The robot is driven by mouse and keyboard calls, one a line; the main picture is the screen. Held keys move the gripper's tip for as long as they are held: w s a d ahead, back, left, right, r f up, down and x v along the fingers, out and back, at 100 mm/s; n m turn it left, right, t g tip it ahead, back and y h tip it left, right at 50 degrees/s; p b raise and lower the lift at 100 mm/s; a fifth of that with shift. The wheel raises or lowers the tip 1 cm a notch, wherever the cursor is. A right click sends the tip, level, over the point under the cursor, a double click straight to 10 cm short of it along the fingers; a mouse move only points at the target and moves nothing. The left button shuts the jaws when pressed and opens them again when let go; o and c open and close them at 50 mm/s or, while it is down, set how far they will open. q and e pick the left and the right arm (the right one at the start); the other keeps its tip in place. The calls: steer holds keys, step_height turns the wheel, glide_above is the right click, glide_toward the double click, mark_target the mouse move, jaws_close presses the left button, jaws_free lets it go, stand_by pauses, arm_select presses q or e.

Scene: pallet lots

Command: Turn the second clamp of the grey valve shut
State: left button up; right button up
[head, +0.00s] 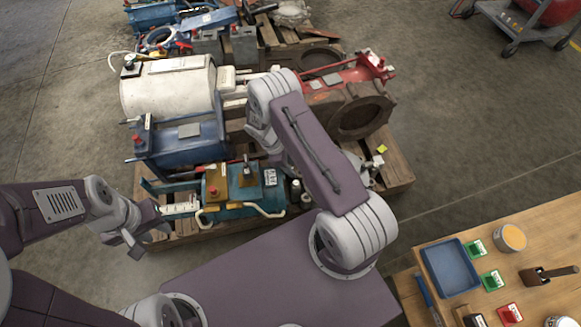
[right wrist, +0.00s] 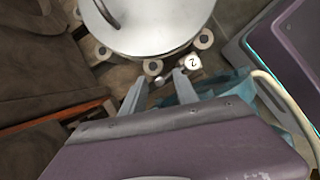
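In the right wrist view the grey valve shows as a round pale lid (right wrist: 150,22) with a bar handle and several round clamp knobs at its rim. A white tag marked 2 (right wrist: 191,63) sits beside the rim, by the second clamp (right wrist: 163,81). My right gripper (right wrist: 159,78) is open, its two fingertips apart on either side of the small clamp parts under the rim. Contact cannot be made out. In the head view my right arm hides this gripper and most of the valve. My left gripper (head: 146,240) looks open and empty at the pallet's near left edge.
The wooden pallet (head: 399,172) is crowded: a blue-green pump (head: 235,208), a white cylinder (head: 168,90), a blue unit (head: 185,148) and a rusty housing (head: 358,115) stand close together. A bench (head: 540,225) with a blue tray (head: 450,267) is at lower right.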

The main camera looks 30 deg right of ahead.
jaws_close()
